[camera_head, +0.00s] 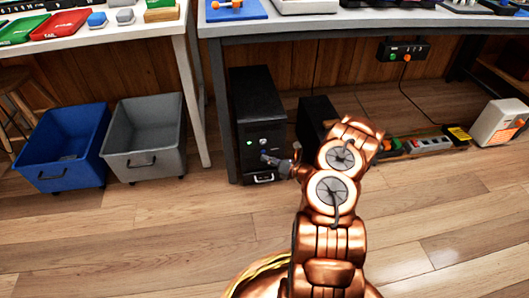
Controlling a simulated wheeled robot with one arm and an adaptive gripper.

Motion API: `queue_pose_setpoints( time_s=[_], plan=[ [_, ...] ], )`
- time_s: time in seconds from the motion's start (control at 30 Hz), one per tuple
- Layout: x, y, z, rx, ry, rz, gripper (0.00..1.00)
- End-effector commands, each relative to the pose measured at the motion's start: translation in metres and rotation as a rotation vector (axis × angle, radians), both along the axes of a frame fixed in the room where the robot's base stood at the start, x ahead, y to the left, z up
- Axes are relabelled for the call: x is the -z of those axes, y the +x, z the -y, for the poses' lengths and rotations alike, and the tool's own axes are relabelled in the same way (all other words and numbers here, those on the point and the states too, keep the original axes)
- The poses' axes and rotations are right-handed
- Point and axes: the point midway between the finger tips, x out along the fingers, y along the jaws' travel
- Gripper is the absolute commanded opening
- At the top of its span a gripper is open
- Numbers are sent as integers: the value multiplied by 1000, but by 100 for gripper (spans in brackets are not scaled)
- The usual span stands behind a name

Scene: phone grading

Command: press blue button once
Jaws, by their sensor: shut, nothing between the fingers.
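A black tower case (257,105) stands on the floor under the right table. Its front has a small green light (249,143) and a round pale button (263,141). My gripper (266,158) is shut and empty, with its fingertips at the lower front of the tower, just below the pale button. A small bluish spot shows at the fingertips. It is too small and too covered by my gripper to tell whether it is the blue button, or whether the fingertips touch it.
A blue bin (62,150) and a grey bin (145,138) stand left of the tower. A second black case (317,112) is behind my arm. Power strips (430,143) and a white box (498,121) lie to the right. The front floor is clear.

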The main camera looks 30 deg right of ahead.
Motion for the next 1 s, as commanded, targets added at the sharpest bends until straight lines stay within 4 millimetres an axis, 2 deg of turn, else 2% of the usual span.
queue_pose_setpoints(
  time_s=[0.43,1.0],
  plan=[
    [0,9,3,1,0,0,0],
    [0,11,4,0,0,0,0]
  ],
)
